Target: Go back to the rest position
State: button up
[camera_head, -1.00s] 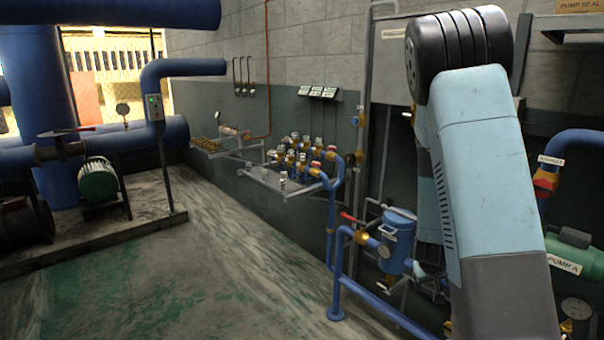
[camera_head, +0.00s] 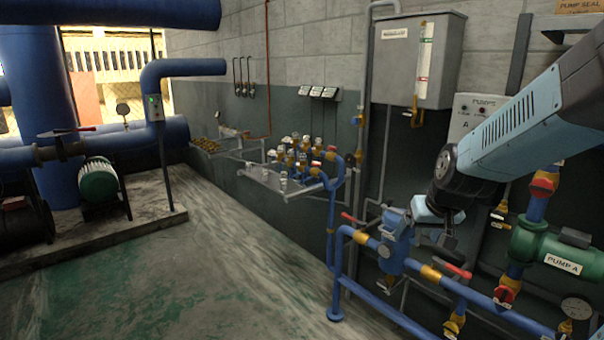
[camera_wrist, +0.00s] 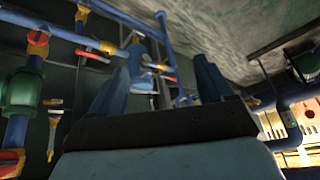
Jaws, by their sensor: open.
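My gripper (camera_wrist: 160,78) shows in the wrist view as two blue fingers spread apart, with nothing held between them. Beyond the fingers are blue pipes and red-handled valves, seen at a tilt. In the head view my arm comes in from the right edge and slopes down to a black joint and light blue wrist, near the blue canister (camera_head: 391,252). The fingers there cannot be told clearly from the blue canister behind them, and I cannot tell whether they touch it.
Green pump A (camera_head: 545,250) and its blue pipes stand low on the right, near my arm. A grey wall cabinet (camera_head: 415,60) hangs above. A manifold shelf (camera_head: 270,180) with several valves is on the wall. The floor (camera_head: 200,270) at left is clear.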

jog(key=s+a+r, duration=0.1)
jog(key=s+r, duration=0.4)
jog(key=s, duration=0.2)
jog(key=s+a+r, duration=0.1)
jog(key=s+r, duration=0.3)
jog(key=s, duration=0.4)
jog(key=shift+s+a+r+h, duration=0.25)
jog(key=shift+a+r+h, duration=0.05)
jog(key=shift+r+h, duration=0.1)
